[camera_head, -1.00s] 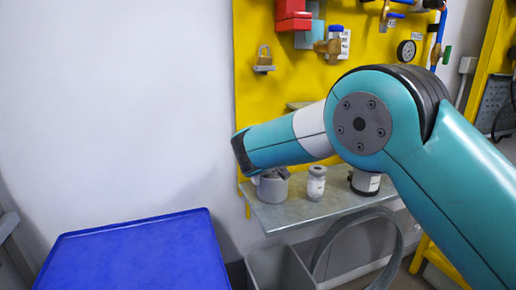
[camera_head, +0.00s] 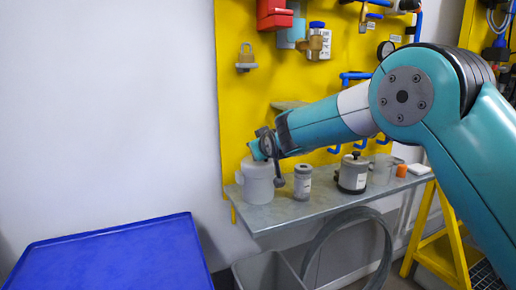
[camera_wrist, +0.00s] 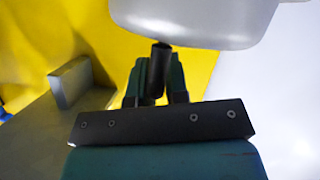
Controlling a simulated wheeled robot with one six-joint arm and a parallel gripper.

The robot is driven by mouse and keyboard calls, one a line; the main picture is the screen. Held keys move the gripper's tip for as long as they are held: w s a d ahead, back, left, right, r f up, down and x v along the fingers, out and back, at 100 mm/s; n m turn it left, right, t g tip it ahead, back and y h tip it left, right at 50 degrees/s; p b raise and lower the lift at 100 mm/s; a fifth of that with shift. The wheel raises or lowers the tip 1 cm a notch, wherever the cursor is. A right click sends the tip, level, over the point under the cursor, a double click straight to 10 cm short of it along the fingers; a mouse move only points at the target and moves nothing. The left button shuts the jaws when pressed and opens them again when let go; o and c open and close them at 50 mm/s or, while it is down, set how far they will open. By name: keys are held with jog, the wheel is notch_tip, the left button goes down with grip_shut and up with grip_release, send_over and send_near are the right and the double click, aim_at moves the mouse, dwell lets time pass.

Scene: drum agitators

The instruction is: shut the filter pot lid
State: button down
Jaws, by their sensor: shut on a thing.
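The filter pot appears to be the pale grey pot (camera_head: 259,187) at the left end of the metal shelf, with a small handle on its left side. My gripper (camera_head: 256,150) is at the top of this pot, its fingers pointing left. In the wrist view, my gripper (camera_wrist: 156,78) is shut on a short dark rod (camera_wrist: 160,55), and the pale pot (camera_wrist: 195,22) is close beyond it at the top. I cannot tell whether the rod belongs to the lid. The lid's position is hidden by my gripper.
A small labelled jar (camera_head: 302,183) stands just right of the pot on the shelf (camera_head: 325,202). A dark-lidded pot (camera_head: 352,174) and an orange-capped item (camera_head: 401,171) are farther right. A yellow board (camera_head: 235,100) is behind. A blue tray (camera_head: 120,255) lies empty at lower left.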

jog(key=shift+d+f, duration=0.2)
jog(key=shift+f, duration=0.1)
jog(key=c, duration=1.2)
grip_release()
jog(key=shift+d, duration=0.1)
jog(key=shift+o, duration=0.2)
jog(key=shift+a, duration=0.2)
jog(key=shift+s+r, duration=0.2)
jog(key=shift+s, duration=0.05)
jog(key=b+v, duration=0.2)
jog(key=v, duration=1.5)
jog(key=shift+d, duration=0.1)
